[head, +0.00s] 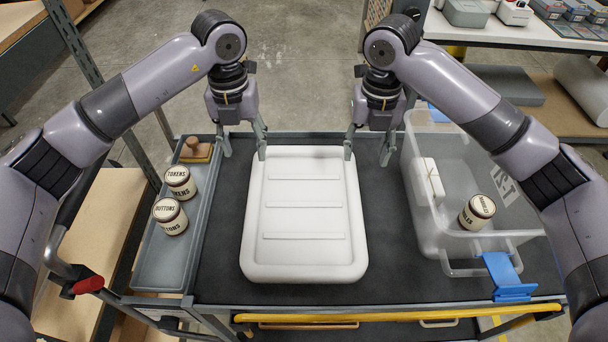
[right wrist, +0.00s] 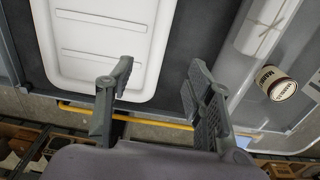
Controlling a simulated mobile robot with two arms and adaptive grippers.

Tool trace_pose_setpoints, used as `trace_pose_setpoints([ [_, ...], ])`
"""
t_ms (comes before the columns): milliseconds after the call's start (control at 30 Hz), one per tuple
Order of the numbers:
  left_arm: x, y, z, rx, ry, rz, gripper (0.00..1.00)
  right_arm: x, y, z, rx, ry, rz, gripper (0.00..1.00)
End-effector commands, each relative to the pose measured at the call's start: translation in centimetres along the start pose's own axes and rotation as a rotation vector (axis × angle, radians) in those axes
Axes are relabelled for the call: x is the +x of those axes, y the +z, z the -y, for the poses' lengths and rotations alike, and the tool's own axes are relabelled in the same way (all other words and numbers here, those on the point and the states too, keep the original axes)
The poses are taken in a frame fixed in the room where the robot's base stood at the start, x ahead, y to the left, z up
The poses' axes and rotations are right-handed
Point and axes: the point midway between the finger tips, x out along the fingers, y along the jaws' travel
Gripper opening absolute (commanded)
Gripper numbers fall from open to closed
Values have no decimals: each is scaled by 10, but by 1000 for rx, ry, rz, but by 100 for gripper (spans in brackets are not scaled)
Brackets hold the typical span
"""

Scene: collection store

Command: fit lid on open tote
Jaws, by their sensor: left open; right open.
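The white lid (head: 304,250) lies flat on the dark cart top, in the middle of the head view. The open tote (head: 411,190) is clear plastic and stands to the right of the lid. It holds a white wrapped bundle (head: 427,183) and a jar labelled MARBLES (head: 477,212). My left gripper (head: 244,153) is open near the lid's far left corner. My right gripper (head: 367,152) is open near the lid's far right corner. In the right wrist view its fingers are apart with nothing between them, and the lid (right wrist: 103,40) lies beside the left finger.
A grey side tray (head: 150,275) at the left holds a TOKENS jar (head: 180,182), a BUTTONS jar (head: 170,216) and a wooden-handled block (head: 196,150). A blue clip (head: 506,277) sits at the tote's near side. A yellow bar (head: 400,313) runs along the cart's front edge.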

Motion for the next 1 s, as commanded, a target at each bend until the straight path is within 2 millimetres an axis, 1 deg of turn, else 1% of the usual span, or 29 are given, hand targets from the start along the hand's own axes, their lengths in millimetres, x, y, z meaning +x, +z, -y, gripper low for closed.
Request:
trace_pose_setpoints([
  [100, -3, 1, -4, -5, 22, 11, 48, -3, -2, 1, -22, -10, -2, 48],
  [367, -4, 1, -4, -6, 24, 12, 48, -3, -2, 2, -23, -10, -2, 48],
  [467, -1, 1, -4, -5, 23, 11, 48, -1, -2, 2, -23, -10, -3, 48],
  [533, 4, 1, -5, -5, 24, 9, 48, 4, -2, 2, -22, -10, -4, 48],
  [667, 21, 1, -5, -5, 23, 8, 48, 22, -3, 2, -22, -11, -6, 48],
  [1000, 89, 1, -7, -5, 24, 7, 48, 89, -3, 2, -22, -11, -5, 48],
])
